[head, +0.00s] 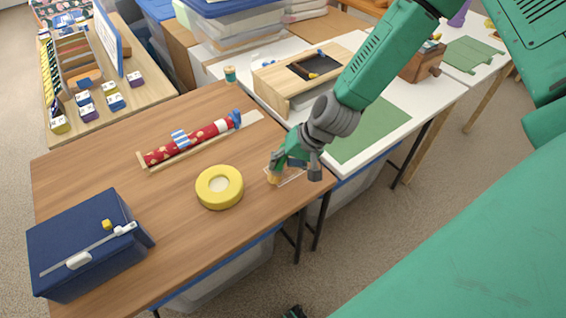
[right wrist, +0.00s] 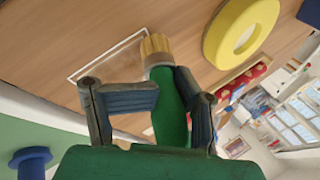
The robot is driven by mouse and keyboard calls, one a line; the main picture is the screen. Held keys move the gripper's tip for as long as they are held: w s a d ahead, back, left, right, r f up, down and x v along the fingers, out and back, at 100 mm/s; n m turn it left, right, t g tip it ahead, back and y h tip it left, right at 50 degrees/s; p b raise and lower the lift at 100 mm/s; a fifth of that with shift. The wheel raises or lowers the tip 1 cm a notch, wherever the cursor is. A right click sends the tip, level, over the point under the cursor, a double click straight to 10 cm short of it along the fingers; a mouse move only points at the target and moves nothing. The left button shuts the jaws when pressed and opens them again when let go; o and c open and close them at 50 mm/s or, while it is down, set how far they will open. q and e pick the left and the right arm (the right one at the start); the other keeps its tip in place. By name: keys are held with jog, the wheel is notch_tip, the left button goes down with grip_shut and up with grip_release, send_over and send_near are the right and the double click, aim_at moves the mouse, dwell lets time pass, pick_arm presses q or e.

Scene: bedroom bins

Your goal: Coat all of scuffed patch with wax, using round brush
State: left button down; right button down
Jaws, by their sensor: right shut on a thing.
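My right gripper (head: 297,162) is shut on the green handle of the round brush (right wrist: 170,118). The brush's tan bristles (head: 273,178) point down at the table's right edge area. In the right wrist view the bristles (right wrist: 155,46) overlap the outlined scuffed patch (right wrist: 108,60); I cannot tell whether they touch it. The patch (head: 293,178) is a pale-edged rectangle on the wooden table, partly hidden by the gripper. A yellow round tin (head: 211,195) with a pale centre stands left of the brush. A dark and green piece at the bottom edge may be my left gripper (head: 294,312).
A dark blue box (head: 75,245) stands at the table's front left. A red patterned roll (head: 190,142) in a wooden holder lies behind the tin. A thread spool (head: 230,74) is at the back. A white table with a green mat (head: 370,130) adjoins on the right.

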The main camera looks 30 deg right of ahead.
jog(key=shift+d, duration=0.1)
jog(key=shift+d+r, duration=0.15)
jog(key=shift+r, duration=0.1)
jog(key=shift+r+p, duration=0.35)
jog(key=shift+p, duration=0.25)
jog(key=r+p, duration=0.4)
jog(key=r, duration=0.1)
jog(key=shift+a, duration=0.2)
jog(key=shift+f, duration=0.1)
jog(key=shift+d, duration=0.2)
notch_tip(320, 180, up, 3)
jog(key=p, duration=0.3)
jog(key=shift+a, duration=0.1)
